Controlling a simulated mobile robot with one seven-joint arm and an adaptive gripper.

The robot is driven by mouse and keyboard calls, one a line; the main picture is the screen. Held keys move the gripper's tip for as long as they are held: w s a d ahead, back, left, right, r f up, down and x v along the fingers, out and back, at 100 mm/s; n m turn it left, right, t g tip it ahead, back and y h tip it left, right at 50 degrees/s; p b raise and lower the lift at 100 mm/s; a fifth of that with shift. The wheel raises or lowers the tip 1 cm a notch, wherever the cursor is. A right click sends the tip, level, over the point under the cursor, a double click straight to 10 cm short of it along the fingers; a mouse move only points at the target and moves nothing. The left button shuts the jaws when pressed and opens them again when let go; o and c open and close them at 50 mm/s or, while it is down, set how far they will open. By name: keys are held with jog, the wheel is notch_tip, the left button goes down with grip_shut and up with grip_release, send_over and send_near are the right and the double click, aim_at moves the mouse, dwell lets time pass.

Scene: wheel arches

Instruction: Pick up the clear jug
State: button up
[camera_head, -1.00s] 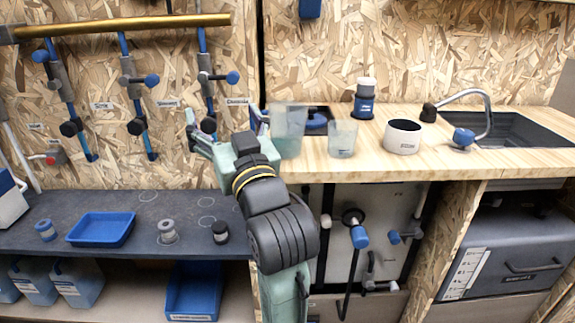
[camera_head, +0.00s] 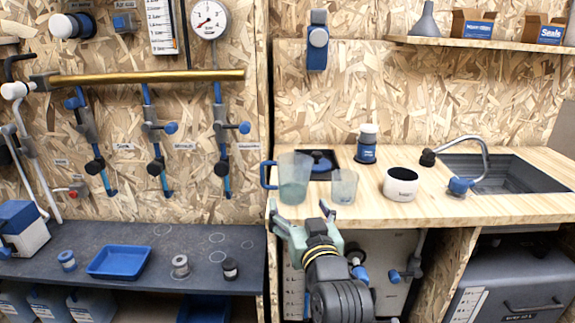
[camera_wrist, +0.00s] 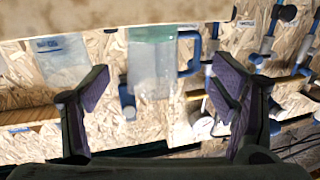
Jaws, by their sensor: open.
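The clear jug (camera_head: 293,178) stands upright on the wooden counter near its left front edge, with a blue handle on its left and greenish contents low inside. In the wrist view the jug (camera_wrist: 152,68) appears beyond the fingers, roughly midway between them, with its blue handle at right. My gripper (camera_head: 301,214) is open and empty, in front of and just below the jug, by the counter's front edge. In the wrist view both fingers of my gripper (camera_wrist: 168,95) are spread wide. The jug is apart from them.
A clear cup (camera_head: 344,186) stands close right of the jug. Farther right are a white bowl (camera_head: 400,185), a tap (camera_head: 470,165) and a sink (camera_head: 500,178). The counter front edge (camera_head: 420,222) lies near my gripper. A lower grey bench (camera_head: 200,265) is at left.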

aim_at(295, 191)
jog(key=b+x, duration=0.1)
jog(key=x, duration=0.7)
jog(key=shift+w+d+r, duration=0.1)
jog(key=shift+d+r, duration=0.05)
jog(key=shift+d, duration=0.2)
jog(key=shift+c, duration=0.5)
jog(key=c, duration=1.2)
